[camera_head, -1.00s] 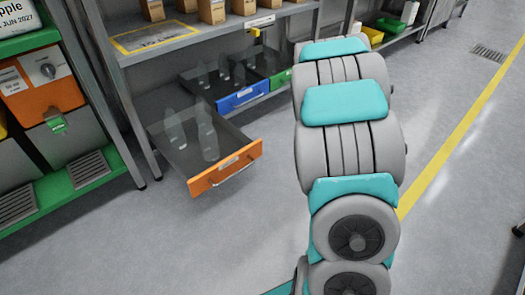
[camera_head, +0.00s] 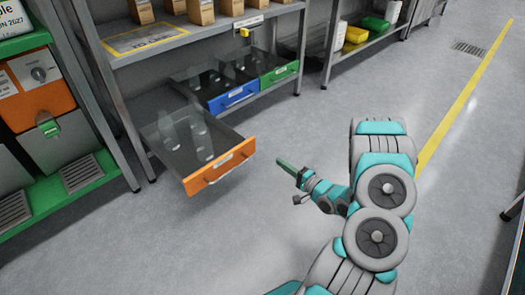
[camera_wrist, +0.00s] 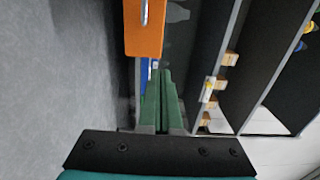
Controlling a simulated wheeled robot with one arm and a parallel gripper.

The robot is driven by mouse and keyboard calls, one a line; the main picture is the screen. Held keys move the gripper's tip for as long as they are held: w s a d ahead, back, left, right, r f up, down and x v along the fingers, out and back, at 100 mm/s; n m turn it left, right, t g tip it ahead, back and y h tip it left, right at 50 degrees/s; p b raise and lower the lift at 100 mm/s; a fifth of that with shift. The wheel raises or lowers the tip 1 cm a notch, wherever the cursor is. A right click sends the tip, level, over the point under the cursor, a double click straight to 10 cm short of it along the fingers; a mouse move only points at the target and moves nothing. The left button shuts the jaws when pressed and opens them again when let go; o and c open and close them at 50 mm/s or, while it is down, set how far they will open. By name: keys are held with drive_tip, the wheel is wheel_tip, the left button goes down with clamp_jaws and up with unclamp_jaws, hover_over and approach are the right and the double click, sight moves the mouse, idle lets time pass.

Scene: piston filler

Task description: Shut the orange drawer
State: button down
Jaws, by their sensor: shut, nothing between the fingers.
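The orange drawer (camera_head: 220,166) is pulled out from the lower level of the shelf, with clear bottles standing in its dark tray. Its orange front carries a handle and a pale label. My gripper (camera_head: 284,164) is to the right of the orange front, apart from it, with its green fingers pointing left toward the shelf. In the wrist view the orange drawer's front (camera_wrist: 143,30) is at the top, beyond the tips of my gripper (camera_wrist: 160,72). The two green fingers lie together with nothing between them.
A blue drawer (camera_head: 232,97) and a green drawer (camera_head: 280,73) are behind the orange one. Cardboard boxes (camera_head: 201,11) stand on the shelf above. An orange machine (camera_head: 36,88) stands at the left. The floor (camera_head: 260,230) before the drawer is clear.

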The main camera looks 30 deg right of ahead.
sight(250, 142)
drive_tip(key=b+x, duration=0.1)
drive_tip(key=x, duration=1.3)
